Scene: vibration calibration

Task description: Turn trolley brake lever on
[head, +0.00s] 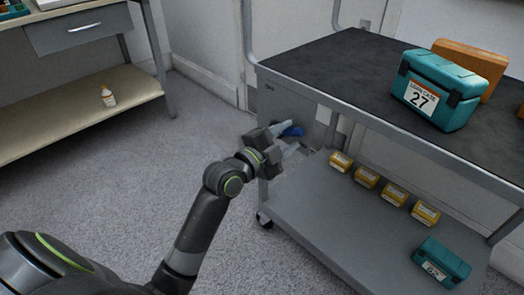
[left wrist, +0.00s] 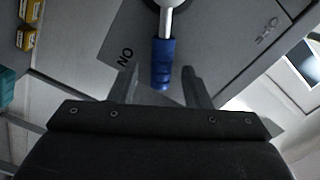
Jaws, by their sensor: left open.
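The brake lever has a blue grip (head: 293,131) and sits on the end of the grey trolley (head: 330,60). In the left wrist view the lever's blue grip (left wrist: 162,64) hangs from a metal shaft, with its end at the gap between my fingertips. My left gripper (head: 288,140) is open, one finger on each side of the grip's end; whether they touch it I cannot tell. The wrist view shows an upside-down ON label (left wrist: 125,55) left of the grip and an OFF label (left wrist: 267,30) farther right. My right gripper is out of view.
A teal case marked 27 (head: 440,92) and an orange case (head: 470,62) stand on the trolley top. Several yellow boxes (head: 366,177) and a teal box (head: 440,262) are on its lower shelf. Floor between is clear.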

